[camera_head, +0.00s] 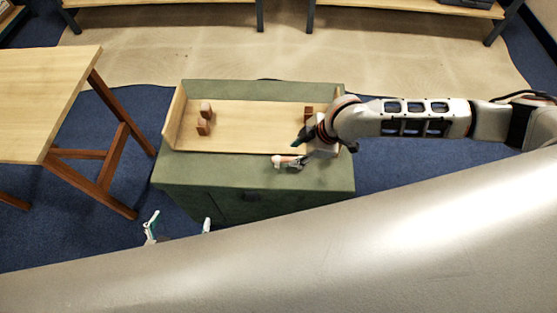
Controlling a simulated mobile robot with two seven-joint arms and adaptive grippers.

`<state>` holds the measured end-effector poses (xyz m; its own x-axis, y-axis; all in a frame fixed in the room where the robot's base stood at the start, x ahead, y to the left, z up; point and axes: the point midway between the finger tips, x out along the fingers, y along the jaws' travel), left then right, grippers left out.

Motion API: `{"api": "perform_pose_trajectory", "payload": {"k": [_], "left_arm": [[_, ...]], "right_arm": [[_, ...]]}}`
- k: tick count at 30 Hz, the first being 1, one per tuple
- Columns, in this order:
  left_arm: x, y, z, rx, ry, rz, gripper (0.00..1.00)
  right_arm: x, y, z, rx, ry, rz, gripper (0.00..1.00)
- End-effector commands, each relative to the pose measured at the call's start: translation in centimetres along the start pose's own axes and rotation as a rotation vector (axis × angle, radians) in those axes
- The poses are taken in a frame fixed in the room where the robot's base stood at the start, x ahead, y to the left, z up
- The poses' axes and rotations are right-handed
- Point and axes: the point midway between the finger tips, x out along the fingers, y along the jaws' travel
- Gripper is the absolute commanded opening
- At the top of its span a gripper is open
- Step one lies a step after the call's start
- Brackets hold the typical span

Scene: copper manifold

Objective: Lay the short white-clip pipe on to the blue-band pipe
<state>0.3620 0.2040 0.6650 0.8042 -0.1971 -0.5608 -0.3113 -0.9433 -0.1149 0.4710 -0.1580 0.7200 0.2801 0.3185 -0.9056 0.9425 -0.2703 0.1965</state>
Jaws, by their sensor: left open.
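My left gripper (179,222) shows low at the left, in front of the green cabinet. Its two fingertips are wide apart with nothing visible between them. My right gripper (296,150) reaches in from the right over the cabinet's right part. A small pinkish piece with pale parts (279,160) lies at or beside its tips; whether it is held is too small to tell. Neither the white-clip pipe nor the blue-band pipe can be told for sure in this view.
A shallow wooden tray (250,127) sits on the green cabinet (230,172). Copper-brown pieces (204,127) stand in its left part, another (309,112) at its right. A wooden table (45,90) stands left. The tray's middle is clear.

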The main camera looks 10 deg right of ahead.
Motion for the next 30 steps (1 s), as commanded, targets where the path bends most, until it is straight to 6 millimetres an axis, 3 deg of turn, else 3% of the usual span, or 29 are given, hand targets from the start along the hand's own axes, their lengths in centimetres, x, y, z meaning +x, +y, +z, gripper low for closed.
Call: {"api": "perform_pose_trajectory", "payload": {"k": [18,28,30], "left_arm": [[0.9,0.5,1.6,-0.004,-0.003,0.004,0.91],[0.9,0.5,1.7,-0.004,-0.005,0.003,0.91],[0.9,0.5,1.7,-0.004,-0.005,0.003,0.91]], "right_arm": [[7.1,0.2,0.4,0.000,-0.003,-0.002,0.34],[7.7,0.3,0.3,-0.001,-0.001,0.000,0.34],[7.7,0.3,0.3,-0.001,-0.001,0.000,0.19]]}}
